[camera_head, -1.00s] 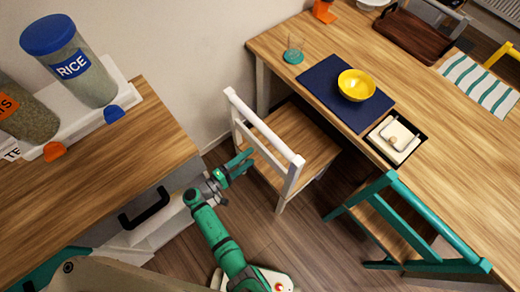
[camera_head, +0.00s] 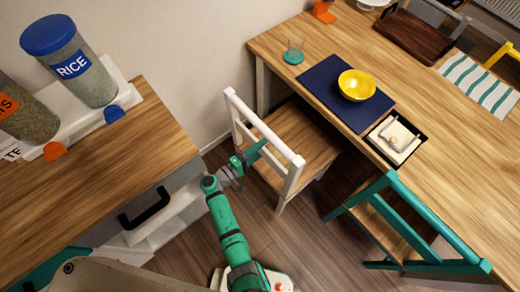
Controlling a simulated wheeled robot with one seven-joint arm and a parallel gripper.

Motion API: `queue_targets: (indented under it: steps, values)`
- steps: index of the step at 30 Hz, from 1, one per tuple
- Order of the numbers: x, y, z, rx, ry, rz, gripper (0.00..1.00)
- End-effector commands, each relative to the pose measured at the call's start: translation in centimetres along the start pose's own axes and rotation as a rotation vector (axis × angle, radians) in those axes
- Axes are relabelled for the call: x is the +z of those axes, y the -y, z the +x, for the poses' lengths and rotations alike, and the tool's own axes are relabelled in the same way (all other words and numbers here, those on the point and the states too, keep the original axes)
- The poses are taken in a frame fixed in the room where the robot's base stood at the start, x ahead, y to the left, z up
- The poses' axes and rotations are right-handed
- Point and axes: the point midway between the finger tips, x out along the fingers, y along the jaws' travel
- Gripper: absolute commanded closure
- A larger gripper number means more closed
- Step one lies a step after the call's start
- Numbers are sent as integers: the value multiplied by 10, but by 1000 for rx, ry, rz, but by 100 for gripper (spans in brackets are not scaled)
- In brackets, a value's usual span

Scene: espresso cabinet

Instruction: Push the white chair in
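The white chair (camera_head: 293,172) has a white frame and a wooden seat (camera_head: 305,138). It stands at the near left side of the wooden table (camera_head: 440,132), its back towards my arm and its seat partly beneath the table edge. My green gripper (camera_head: 256,152) is at the chair's back, overlapping the lower part of the backrest in the picture. One finger shows clearly, and the other is not clear against the chair. I cannot tell whether it touches the chair or how wide it is open.
A green chair (camera_head: 405,230) stands to the right of the white chair. A wooden counter with drawers (camera_head: 95,185) is on the left, close to my arm. A yellow bowl (camera_head: 356,85) sits on a blue mat (camera_head: 320,82). Bare floor (camera_head: 300,235) lies between.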

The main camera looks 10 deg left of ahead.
Motion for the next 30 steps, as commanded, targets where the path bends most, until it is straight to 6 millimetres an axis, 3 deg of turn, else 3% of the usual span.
queue_targets:
  steps: [1, 4, 5, 30]
  values:
    - [4, 0, 2, 2, 10, -1, 74]
    - [2, 0, 0, 2, 6, -1, 98]
    - [2, 0, -1, 2, 6, -1, 100]
    - [6, 0, 3, 3, 14, -1, 100]
